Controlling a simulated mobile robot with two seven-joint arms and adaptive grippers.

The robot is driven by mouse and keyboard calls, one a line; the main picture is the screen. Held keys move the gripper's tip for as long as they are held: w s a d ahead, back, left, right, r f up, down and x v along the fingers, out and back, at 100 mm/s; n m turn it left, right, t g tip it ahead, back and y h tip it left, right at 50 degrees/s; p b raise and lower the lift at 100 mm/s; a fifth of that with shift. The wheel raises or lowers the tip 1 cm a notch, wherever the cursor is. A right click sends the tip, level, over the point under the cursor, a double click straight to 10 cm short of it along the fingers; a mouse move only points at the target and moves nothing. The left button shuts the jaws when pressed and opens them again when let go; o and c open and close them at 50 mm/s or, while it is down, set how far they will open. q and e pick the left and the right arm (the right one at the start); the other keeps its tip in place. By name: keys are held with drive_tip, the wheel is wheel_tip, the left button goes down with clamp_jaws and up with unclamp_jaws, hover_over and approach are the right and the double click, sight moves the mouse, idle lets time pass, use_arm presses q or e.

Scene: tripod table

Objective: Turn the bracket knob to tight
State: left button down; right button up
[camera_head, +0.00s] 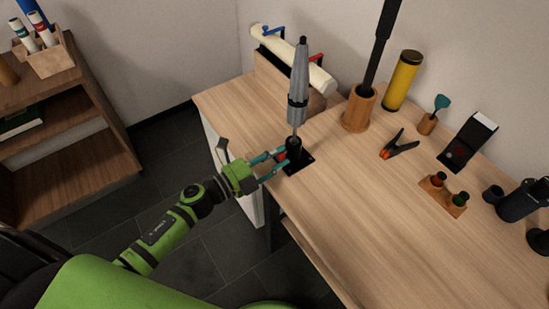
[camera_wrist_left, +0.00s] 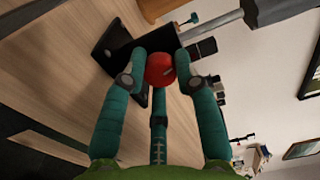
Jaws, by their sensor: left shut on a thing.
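The bracket's black body (camera_wrist_left: 125,45) shows behind the knob. My right gripper is not in view.
On the table (camera_head: 350,215) stand a wooden cup (camera_head: 358,110) with a dark pole, a yellow cylinder (camera_head: 403,80), a black-and-orange clamp (camera_head: 399,145) and a small wooden holder (camera_head: 443,195). A white roll (camera_head: 290,60) lies behind the umbrella. The table's front is clear.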

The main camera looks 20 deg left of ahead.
use_arm(q)
drive_tip(key=shift+s+d+m, duration=0.15)
drive_tip(key=shift+d+m, duration=0.1)
drive_tip(key=shift+m, duration=0.25)
drive_tip(key=c, duration=0.9)
unclamp_jaws()
drive_tip(key=shift+d, duration=0.1)
drive_tip(key=shift+c, duration=0.2)
drive_tip(key=shift+a, duration=0.25)
drive_tip(key=v, duration=1.1)
drive_tip(key=shift+s, duration=0.35)
drive_tip(key=shift+a, duration=0.15)
